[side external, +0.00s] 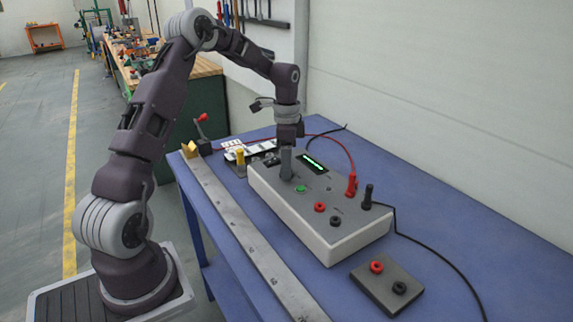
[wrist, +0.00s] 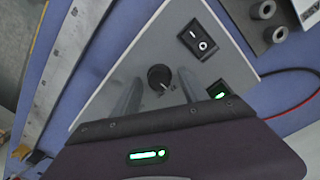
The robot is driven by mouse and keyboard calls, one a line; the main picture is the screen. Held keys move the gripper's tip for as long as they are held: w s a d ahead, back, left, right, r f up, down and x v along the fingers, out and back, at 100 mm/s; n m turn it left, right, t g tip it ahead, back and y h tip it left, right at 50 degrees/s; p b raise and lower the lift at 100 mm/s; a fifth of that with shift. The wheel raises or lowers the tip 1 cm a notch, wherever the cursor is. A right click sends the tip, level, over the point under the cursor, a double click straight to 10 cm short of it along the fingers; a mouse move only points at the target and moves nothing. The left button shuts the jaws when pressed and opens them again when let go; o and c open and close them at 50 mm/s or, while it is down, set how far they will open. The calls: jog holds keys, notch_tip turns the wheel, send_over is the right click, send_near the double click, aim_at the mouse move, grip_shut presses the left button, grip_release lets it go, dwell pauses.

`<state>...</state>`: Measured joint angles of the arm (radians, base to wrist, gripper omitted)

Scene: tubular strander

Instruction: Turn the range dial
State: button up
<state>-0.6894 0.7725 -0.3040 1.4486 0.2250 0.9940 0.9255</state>
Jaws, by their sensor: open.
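The range dial (wrist: 159,76) is a round black knob with a small pointer mark, on the light grey top of the meter box (wrist: 130,82). In the side view the box (side external: 318,243) sits on the blue bench, and the dial is hidden by my gripper (side external: 287,176). My gripper is open and points down at the box top. In the wrist view my gripper (wrist: 159,80) has one finger on each side of the dial, with gaps visible. I cannot tell how deep the fingertips are beside the knob.
A rocker switch (wrist: 197,40) and a lit green display (wrist: 219,91) are close to the dial. A red probe (side external: 351,185) and black probe (side external: 367,197) stand up at the box's right. A metal rail (side external: 235,220) runs along the left. A small terminal block (side external: 388,285) lies in front.

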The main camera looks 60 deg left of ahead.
grip_shut()
jog(key=shift+n, duration=0.4)
jog(key=n, duration=0.3)
jog(key=shift+n, duration=0.4)
jog(key=shift+n+t, duration=0.3)
jog(key=shift+n, duration=1.8)
grip_release()
